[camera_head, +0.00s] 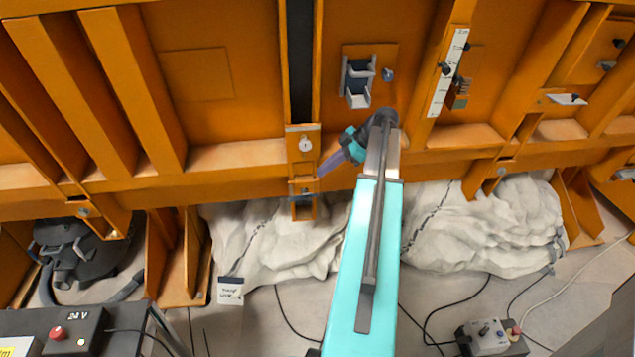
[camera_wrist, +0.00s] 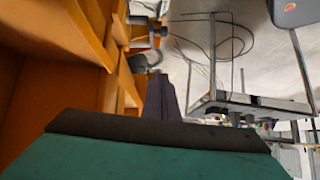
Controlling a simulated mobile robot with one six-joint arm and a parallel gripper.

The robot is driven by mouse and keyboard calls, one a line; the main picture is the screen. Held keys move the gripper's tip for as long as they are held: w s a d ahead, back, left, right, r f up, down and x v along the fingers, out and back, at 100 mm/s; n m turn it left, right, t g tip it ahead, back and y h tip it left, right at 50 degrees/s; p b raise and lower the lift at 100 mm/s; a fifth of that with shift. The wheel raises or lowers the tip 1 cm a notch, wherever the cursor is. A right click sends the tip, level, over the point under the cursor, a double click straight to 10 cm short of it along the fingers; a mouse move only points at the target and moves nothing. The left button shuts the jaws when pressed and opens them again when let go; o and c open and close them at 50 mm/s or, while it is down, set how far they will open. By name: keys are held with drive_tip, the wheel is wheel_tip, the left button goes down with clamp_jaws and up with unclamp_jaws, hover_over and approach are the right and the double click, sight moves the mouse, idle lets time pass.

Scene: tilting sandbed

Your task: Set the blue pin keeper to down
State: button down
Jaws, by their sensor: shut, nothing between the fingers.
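An orange bracket (camera_head: 303,208) hangs at the lower edge of the orange frame. A small dark blue-grey part (camera_head: 302,195) crosses it and looks like the pin keeper, but its exact position is too small to tell. My gripper (camera_head: 321,172) is shut and empty, its purple-grey fingers pointing down-left, just above and right of the bracket. I cannot tell whether it touches anything. In the wrist view my gripper (camera_wrist: 163,82) points toward grey and dark fittings (camera_wrist: 142,62) beside the orange frame; I cannot tell which is the keeper.
A plate with a round lock (camera_head: 305,144) sits just above the bracket. Orange ribs flank the work area. White crumpled sacking (camera_head: 270,240) lies below.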

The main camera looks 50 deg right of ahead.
drive_tip(key=p, duration=0.3)
hover_over(309, 201)
wheel_tip(309, 201, down, 7)
wheel_tip(309, 201, down, 2)
drive_tip(key=shift+d+p, duration=0.1)
drive_tip(key=shift+p, duration=0.2)
drive_tip(key=shift+s+d+f, duration=0.2)
drive_tip(key=shift+d+f, duration=0.1)
drive_tip(key=shift+f, duration=0.45)
drive_tip(key=shift+d+f+b, duration=0.1)
drive_tip(key=shift+f+b, duration=0.1)
drive_tip(key=shift+b, duration=0.1)
wheel_tip(309, 201, down, 7)
drive_tip(key=d+b, duration=0.2)
drive_tip(key=b, duration=1.1)
drive_tip(key=shift+s+d, duration=0.15)
drive_tip(key=shift+s, duration=0.15)
drive_tip(key=shift+f, duration=0.2)
